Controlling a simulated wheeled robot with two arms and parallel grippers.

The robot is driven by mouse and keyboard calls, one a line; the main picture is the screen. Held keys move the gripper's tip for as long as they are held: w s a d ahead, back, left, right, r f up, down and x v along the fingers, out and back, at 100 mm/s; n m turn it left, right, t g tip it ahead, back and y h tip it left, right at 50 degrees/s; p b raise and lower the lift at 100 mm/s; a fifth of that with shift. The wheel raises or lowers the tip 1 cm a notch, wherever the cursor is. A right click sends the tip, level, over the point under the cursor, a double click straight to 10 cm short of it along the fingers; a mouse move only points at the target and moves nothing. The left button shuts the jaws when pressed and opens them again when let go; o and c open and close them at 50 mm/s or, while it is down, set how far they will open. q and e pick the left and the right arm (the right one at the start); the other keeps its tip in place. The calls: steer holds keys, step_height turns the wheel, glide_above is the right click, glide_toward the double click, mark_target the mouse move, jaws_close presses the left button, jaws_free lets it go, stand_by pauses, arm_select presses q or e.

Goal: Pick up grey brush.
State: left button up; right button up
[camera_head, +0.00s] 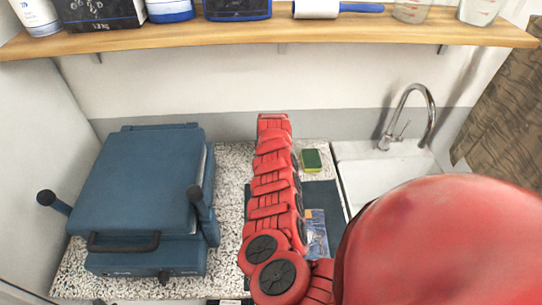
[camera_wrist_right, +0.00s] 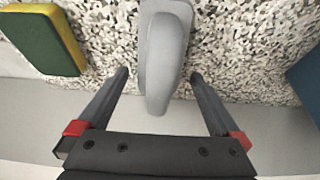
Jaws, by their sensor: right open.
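The grey brush (camera_wrist_right: 165,55) lies on the speckled counter in the right wrist view, its rounded grey handle pointing towards my gripper. My right gripper (camera_wrist_right: 160,75) is open, with one dark finger on each side of the handle. Gaps show between the handle and both fingers, so it is not gripped. In the head view my red right arm reaches over the counter; the brush and the right gripper are hidden there. My left gripper is in neither view.
A green-and-yellow sponge (camera_head: 311,160) lies right of my arm; it also shows in the wrist view (camera_wrist_right: 42,38). A blue press-like appliance (camera_head: 140,190) stands on the left. A sink (camera_head: 385,165) with a tap (camera_head: 430,110) is at right. A wooden shelf (camera_head: 240,32) runs above.

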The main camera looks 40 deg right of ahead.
steer(key=shift+x, duration=0.75)
steer(key=c, duration=1.4)
